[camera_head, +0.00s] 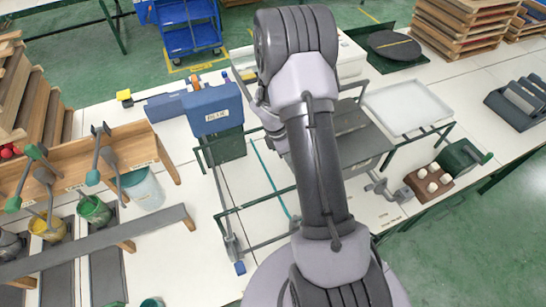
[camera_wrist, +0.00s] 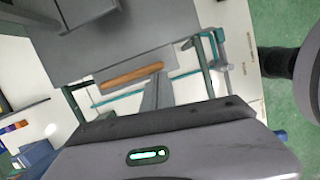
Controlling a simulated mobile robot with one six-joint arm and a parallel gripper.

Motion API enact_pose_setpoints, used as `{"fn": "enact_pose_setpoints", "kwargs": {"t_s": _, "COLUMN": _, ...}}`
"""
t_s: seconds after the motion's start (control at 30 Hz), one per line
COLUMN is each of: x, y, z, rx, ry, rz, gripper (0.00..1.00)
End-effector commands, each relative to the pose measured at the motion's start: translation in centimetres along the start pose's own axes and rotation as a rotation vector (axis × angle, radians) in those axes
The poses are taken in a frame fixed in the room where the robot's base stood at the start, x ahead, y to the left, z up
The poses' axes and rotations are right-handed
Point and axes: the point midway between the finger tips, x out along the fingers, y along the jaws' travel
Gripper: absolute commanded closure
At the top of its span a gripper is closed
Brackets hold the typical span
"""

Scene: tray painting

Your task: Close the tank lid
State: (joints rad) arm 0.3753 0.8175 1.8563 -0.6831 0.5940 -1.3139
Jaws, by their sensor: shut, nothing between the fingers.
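My gripper (camera_wrist: 156,82) shows in the wrist view with its grey fingers shut and empty. A brown wooden bar, like a handle (camera_wrist: 118,75), lies just beyond the fingertips; I cannot tell whether they touch. Past it is a wide flat grey panel (camera_wrist: 140,38), which may be the tank lid. In the head view a grey panel (camera_head: 365,150) shows partly behind my arm, inside a green frame. My gripper is hidden behind my arm there. The tank itself cannot be made out clearly.
A blue box marked BLUE (camera_head: 214,108) stands left of my arm. A white tray (camera_head: 408,104) is at the right on a green frame. Paint pots, such as a green one (camera_head: 94,211), are at the left. A dark rack (camera_head: 520,101) stands far right.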

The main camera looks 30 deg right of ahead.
Motion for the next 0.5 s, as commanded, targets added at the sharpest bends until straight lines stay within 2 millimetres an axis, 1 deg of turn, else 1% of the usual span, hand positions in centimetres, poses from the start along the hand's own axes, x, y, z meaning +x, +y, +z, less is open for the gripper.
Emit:
{"fn": "enact_pose_setpoints", "kwargs": {"t_s": 0.1, "x": 0.13, "y": 0.07, "z": 0.68, "rx": 0.000, "ry": 0.000, "rz": 0.000, "gripper": 1.00}}
{"fn": "enact_pose_setpoints", "kwargs": {"t_s": 0.2, "x": 0.21, "y": 0.11, "z": 0.91, "rx": -0.001, "ry": -0.001, "rz": 0.000, "gripper": 1.00}}
{"fn": "enact_pose_setpoints", "kwargs": {"t_s": 0.5, "x": 0.24, "y": 0.14, "z": 1.03, "rx": 0.000, "ry": -0.001, "rz": 0.000, "gripper": 1.00}}
